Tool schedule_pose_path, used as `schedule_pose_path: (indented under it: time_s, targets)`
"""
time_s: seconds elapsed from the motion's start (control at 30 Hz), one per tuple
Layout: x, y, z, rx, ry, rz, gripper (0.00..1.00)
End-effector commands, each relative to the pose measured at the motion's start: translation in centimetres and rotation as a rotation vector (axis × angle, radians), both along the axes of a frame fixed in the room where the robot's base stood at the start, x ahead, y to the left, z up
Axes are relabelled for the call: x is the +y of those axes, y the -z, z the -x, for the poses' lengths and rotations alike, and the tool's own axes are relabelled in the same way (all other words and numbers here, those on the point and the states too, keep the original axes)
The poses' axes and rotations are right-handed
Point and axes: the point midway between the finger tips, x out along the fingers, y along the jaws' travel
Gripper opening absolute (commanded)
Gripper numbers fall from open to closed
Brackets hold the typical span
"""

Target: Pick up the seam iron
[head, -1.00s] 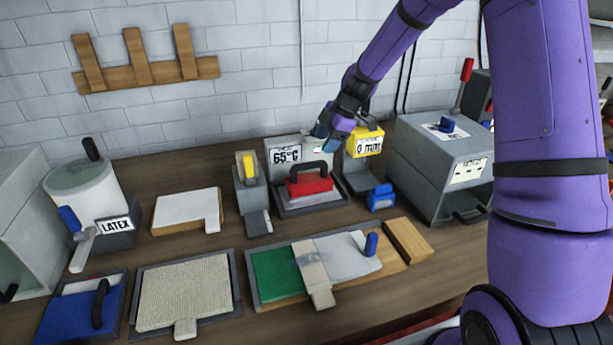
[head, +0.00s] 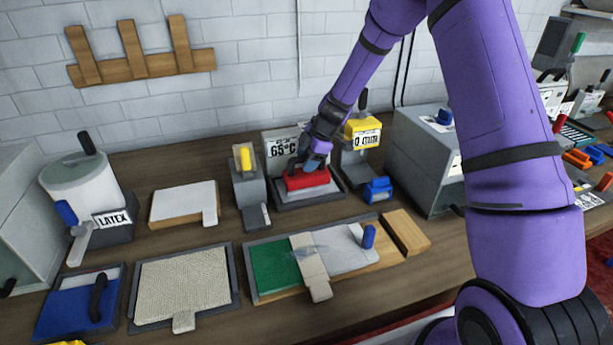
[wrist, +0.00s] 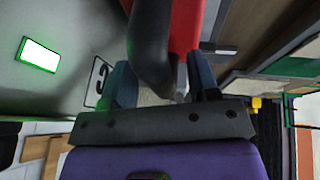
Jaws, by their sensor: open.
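The seam iron (head: 307,181) has a red body and sits on its grey stand (head: 290,202), in front of the 65°C display. In the wrist view its black handle (wrist: 151,45) and part of its red body (wrist: 186,25) show close up. My gripper (head: 309,166) is down at the iron and hides most of the handle in the head view. In the wrist view my open gripper (wrist: 162,78) has a finger on each side of the handle's near end. I cannot tell whether either finger touches it.
A grey device with a yellow part (head: 248,180) stands close on the left. A yellow gauge (head: 362,133) and a blue block (head: 377,190) are close on the right. A board with green and grey pieces (head: 273,267) lies in front. The LATEX pot (head: 85,190) stands far left.

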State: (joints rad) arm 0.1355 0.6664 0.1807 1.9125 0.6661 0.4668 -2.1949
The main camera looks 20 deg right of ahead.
Motion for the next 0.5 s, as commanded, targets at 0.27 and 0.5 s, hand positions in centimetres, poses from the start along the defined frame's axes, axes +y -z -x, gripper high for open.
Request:
schedule_pose_path:
  time_s: [0.27,0.5]
  targets:
    - [0.11,0.27,-0.08,-0.001,0.000,0.000,0.55]
    - [0.11,0.25,-0.08,-0.001,0.000,0.000,0.02]
